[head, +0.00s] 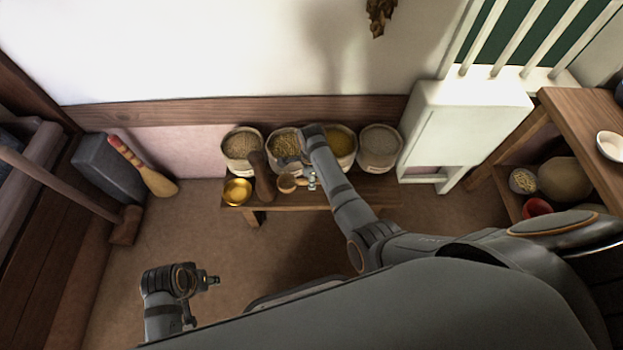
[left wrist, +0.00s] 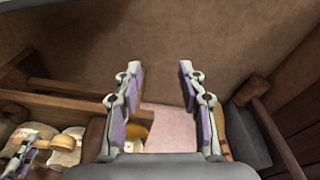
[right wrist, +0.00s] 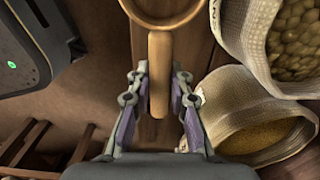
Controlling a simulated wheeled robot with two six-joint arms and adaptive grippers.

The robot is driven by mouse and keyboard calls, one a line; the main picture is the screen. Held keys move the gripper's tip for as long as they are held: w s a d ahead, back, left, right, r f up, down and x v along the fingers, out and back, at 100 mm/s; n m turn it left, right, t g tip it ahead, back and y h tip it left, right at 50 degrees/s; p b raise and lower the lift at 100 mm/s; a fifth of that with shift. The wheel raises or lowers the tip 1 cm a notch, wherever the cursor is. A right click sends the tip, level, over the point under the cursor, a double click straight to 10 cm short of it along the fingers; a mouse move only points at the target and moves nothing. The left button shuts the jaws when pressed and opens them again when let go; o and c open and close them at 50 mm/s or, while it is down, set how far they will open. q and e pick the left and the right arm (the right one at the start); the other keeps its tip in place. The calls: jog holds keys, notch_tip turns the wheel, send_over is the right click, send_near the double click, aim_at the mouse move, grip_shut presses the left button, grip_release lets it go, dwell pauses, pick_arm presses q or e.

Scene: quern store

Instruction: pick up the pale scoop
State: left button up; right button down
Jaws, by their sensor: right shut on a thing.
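The pale scoop (head: 287,183) is over the low wooden bench in the head view, its small round bowl to the left of my right gripper (head: 303,181). In the right wrist view its pale handle (right wrist: 159,75) runs between the fingers of my right gripper (right wrist: 160,95), which is shut on it. The scoop's bowl is cut off at the top of that view. I cannot tell whether the scoop touches the bench. My left gripper (head: 213,280) is low at the left, away from the bench. Its fingers are apart and empty in the left wrist view (left wrist: 160,78).
Several filled sacks (head: 379,148) line the back of the bench (head: 228,218). A golden bowl (head: 237,191) and a dark wooden tool (head: 262,177) are left of the scoop. A white cabinet (head: 455,125) stands right. Floor before the bench is clear.

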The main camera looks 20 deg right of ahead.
notch_tip(320, 180, up, 3)
jog(key=shift+f+p, duration=0.1)
jog(key=shift+p, duration=1.05)
pick_arm(q)
jog(key=s+a+f+p, duration=0.1)
jog(key=a+f, duration=0.1)
jog(key=f, duration=0.4)
jog(key=s+a+f+p, duration=0.2)
jog(key=f, duration=0.4)
pick_arm(e)
notch_tip(320, 180, up, 2)
jog(key=shift+r, duration=0.2)
notch_tip(320, 180, up, 3)
jog(key=p, duration=0.3)
jog(key=shift+r, duration=0.15)
pick_arm(q)
jog(key=s+a+f+y+p, duration=0.1)
jog(key=s+f+p, duration=0.2)
jog(key=s, duration=0.8)
notch_tip(320, 180, down, 2)
jog(key=shift+s+a, duration=0.15)
jog(key=shift+s, duration=0.25)
pick_arm(e)
notch_tip(320, 180, up, 2)
jog(key=shift+r, duration=0.2)
